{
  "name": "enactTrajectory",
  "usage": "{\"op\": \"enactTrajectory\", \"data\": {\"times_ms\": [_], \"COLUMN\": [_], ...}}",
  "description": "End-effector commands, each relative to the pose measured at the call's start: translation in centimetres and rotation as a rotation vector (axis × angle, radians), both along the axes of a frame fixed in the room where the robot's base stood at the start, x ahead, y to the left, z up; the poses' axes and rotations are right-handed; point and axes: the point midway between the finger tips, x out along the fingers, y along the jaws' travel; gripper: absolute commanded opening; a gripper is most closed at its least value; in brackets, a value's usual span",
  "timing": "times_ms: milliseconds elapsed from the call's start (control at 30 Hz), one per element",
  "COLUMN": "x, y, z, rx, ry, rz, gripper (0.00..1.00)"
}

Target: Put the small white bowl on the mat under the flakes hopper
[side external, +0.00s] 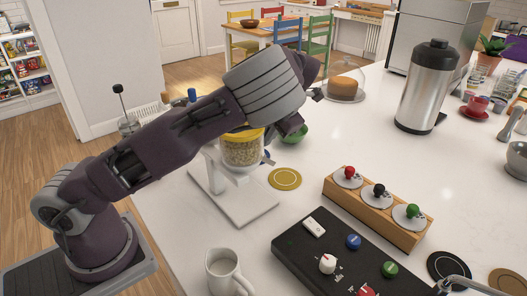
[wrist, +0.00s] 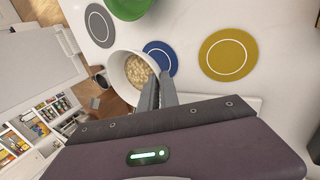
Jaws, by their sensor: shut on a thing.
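The small white bowl (wrist: 117,72) shows in the wrist view with pale, flake-like contents inside. My gripper (wrist: 158,88) is shut on its near right rim. In the side view, the flakes hopper (side external: 241,151) is a clear jar with a yellow top on a white stand (side external: 236,206). A white rounded shape shows just below the jar; I cannot tell whether it is the bowl. My arm hides most of the gripper there. A blue mat (wrist: 165,58) lies beside the bowl in the wrist view, partly covered. I cannot see what is directly beneath the bowl.
A yellow mat (side external: 285,178) lies right of the stand. A grey mat (wrist: 99,24) and green bowl (wrist: 130,7) are near the white bowl. A wooden rack with knobs (side external: 372,213), black control panel (side external: 322,262), white jug (side external: 224,270) and steel urn (side external: 428,88) stand on the counter.

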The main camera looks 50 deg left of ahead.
Motion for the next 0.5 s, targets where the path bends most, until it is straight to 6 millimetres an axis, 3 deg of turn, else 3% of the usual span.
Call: {"op": "enactTrajectory", "data": {"times_ms": [267, 500], "x": [0.0, 0.1], "y": [0.0, 0.0], "z": [-4.2, -4.4], "rx": [0.000, 0.000], "ry": [0.000, -0.002], "rz": [-0.001, -0.003], "gripper": [0.00, 0.00]}}
